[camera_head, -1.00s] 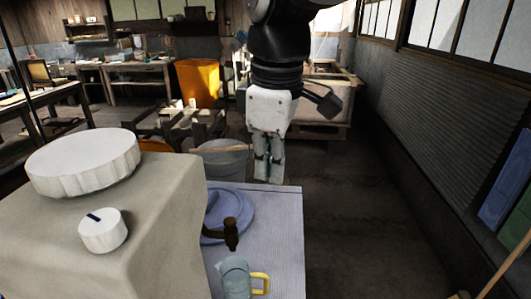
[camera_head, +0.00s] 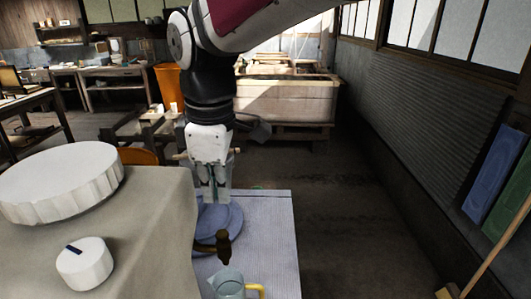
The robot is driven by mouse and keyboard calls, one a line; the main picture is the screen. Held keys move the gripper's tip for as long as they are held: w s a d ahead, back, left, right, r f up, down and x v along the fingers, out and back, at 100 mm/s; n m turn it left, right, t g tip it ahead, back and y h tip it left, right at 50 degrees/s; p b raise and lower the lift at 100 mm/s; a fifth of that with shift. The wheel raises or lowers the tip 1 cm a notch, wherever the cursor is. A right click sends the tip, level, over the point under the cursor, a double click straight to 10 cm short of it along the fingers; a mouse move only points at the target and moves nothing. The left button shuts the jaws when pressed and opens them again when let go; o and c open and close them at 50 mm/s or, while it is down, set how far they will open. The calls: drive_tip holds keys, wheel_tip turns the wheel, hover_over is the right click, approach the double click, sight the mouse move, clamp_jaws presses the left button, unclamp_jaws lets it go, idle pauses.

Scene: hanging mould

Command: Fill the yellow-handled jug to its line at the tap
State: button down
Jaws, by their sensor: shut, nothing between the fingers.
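The jug (camera_head: 228,285), clear bluish with a yellow handle (camera_head: 255,291), stands at the bottom edge of the view on the pale work surface, partly cut off. Its fill line and water level cannot be made out. The brown tap (camera_head: 222,245) juts from the side of the beige dispenser body (camera_head: 150,235), just behind and above the jug. My gripper (camera_head: 214,198) points down, shut and empty, above the blue round plate behind the tap. It is apart from the jug.
A large white knob (camera_head: 60,183) and a small white dial (camera_head: 84,262) sit on the dispenser at left. The pale ribbed surface (camera_head: 272,230) is clear to the right. Open floor lies beyond, with a wooden-framed vat (camera_head: 287,100) behind.

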sight(222, 235)
drive_tip(key=f, duration=0.6)
drive_tip(key=w+f, duration=0.1)
drive_tip(key=f, duration=0.2)
drive_tip(key=shift+a+f, duration=0.2)
drive_tip(key=shift+f, duration=0.2)
